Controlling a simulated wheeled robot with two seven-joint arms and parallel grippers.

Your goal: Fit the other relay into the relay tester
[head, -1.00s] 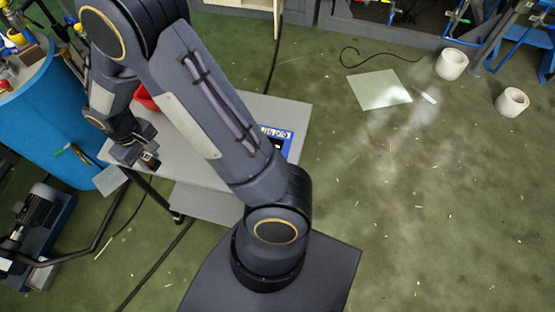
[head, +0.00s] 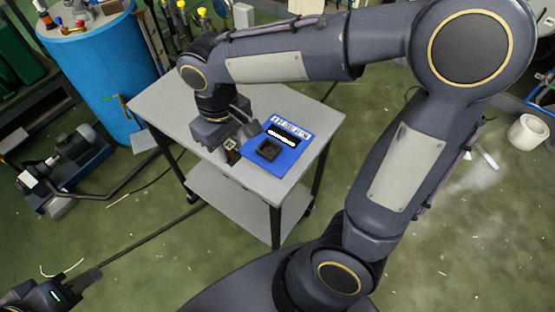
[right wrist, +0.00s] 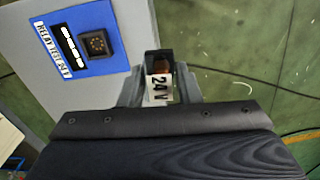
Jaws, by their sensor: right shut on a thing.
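The relay tester (head: 298,138) is a blue panel with a white label and a black square socket (head: 268,150), lying on the grey table. It also shows at the upper left of the right wrist view (right wrist: 70,15), with its socket (right wrist: 95,43) empty. My right gripper (head: 232,150) is shut on a relay (head: 231,156), just left of the tester. In the right wrist view the relay (right wrist: 158,86) has a white "24 V" label and sits between the fingers, apart from the socket. My left gripper (head: 58,294) is at the bottom left, its fingers unclear.
The grey table (head: 165,105) has bare room left of and behind the tester, and a lower shelf (head: 225,195). A blue drum (head: 100,75) stands behind its left side. A motor pump (head: 75,150) is on the floor at left. A white cylinder (head: 527,132) stands at right.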

